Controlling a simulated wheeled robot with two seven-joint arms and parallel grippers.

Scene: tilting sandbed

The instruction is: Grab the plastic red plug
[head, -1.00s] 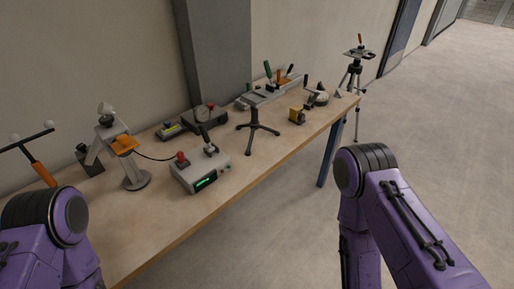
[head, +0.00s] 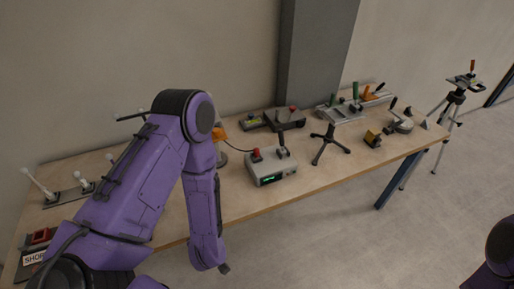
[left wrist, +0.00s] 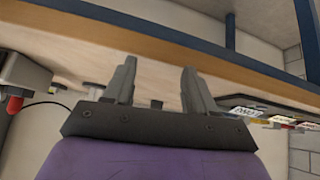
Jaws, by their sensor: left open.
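A red plug-like knob (head: 256,154) stands on top of a grey box (head: 272,175) with a green display, near the middle of the table. In the left wrist view, which looks upside down, a red piece (left wrist: 14,104) shows at the far left beside a grey housing and black cable; it appears to be the same knob. My left gripper (left wrist: 156,72) is open, with nothing between its fingers. It is apart from the red knob, low by the table's front edge. My left arm hides part of the table. My right gripper is out of view.
Floor in front is clear.

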